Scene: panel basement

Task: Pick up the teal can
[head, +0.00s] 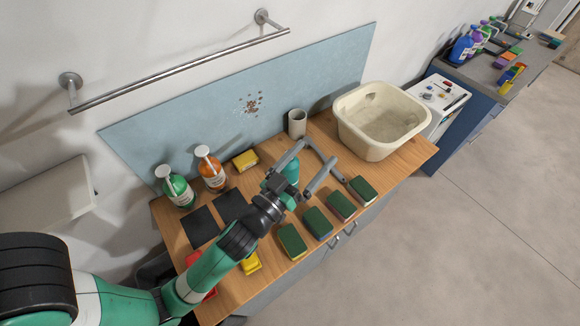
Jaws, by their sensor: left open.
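The teal can (292,171) stands on the wooden counter (408,163), near its middle. My left gripper (322,165) reaches over the counter from the left. Its two fingers are spread apart, and the can shows close to the gripper's body, partly hidden by it. I cannot tell whether the fingers touch the can. My right gripper is not in view.
Several green-topped sponges (318,222) line the front edge. A beige basin (382,118) and a grey cup (297,123) stand behind to the right. A green bottle (178,191), an orange bottle (211,172) and a yellow sponge (245,160) are at the back left.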

